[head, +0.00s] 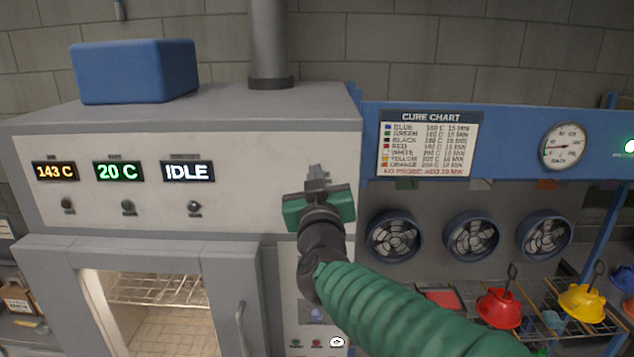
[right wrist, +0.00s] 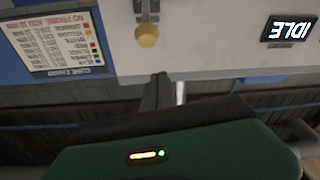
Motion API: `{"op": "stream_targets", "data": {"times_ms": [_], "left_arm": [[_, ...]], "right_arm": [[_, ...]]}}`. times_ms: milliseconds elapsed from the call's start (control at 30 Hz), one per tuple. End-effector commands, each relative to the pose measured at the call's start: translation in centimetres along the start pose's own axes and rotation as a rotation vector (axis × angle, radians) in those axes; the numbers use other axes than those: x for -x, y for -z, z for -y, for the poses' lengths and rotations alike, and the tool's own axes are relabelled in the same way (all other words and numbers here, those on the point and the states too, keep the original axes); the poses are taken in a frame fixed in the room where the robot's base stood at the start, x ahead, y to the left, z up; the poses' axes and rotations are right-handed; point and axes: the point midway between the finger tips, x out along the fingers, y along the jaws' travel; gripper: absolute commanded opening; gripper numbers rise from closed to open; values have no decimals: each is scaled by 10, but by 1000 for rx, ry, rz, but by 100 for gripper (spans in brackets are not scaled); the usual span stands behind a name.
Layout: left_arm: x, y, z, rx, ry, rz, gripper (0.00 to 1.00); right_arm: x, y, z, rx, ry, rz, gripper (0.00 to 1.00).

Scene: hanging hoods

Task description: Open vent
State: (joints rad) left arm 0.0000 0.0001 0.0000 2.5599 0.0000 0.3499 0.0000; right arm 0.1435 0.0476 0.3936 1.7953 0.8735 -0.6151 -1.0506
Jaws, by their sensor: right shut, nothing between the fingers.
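A small lever with a round tan knob (right wrist: 147,36) and a dark slotted bracket (right wrist: 146,10) is on the pale oven panel in the right wrist view. I take it for the vent control, though no label shows. My right gripper (head: 317,182), with a green body, is raised in front of the panel right of the IDLE display. Its fingers (right wrist: 165,92) are shut and empty, just apart from the knob in the wrist picture. In the head view the gripper hides the knob. My left gripper is not in view.
The grey oven (head: 100,130) has a flue pipe (head: 269,45) and a blue box (head: 134,70) on top. Its lit chamber (head: 160,300) is below. Right are a cure chart (head: 428,143), round fans (head: 394,236), and a rack with red (head: 499,308) and yellow (head: 582,302) hoods.

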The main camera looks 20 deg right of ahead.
Motion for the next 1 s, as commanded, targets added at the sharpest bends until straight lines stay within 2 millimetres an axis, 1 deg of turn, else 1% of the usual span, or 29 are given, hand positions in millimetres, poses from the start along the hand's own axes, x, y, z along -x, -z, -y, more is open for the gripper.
{"op": "stream_targets", "data": {"times_ms": [33,67,133,200,300,433,733,867,967,1000], "left_arm": [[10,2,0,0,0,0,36],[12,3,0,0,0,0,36],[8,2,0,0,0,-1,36],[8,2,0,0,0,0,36],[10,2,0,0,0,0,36],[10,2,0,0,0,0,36],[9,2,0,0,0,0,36],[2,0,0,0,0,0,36],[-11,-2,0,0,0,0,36],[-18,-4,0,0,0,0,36]], "right_arm": [[-12,4,-1,-1,0,4,0],[-18,4,-1,-1,0,3,0],[-14,-11,-1,3,-1,2,0],[-9,-22,-1,2,-1,1,0],[-5,-31,-1,0,-2,0,0],[-3,-36,0,-1,0,-1,0],[-4,-38,0,-1,0,-2,0],[-2,-41,1,0,-2,-11,0],[0,-47,2,2,-6,-30,0],[1,-49,2,3,-8,-42,0]]}}
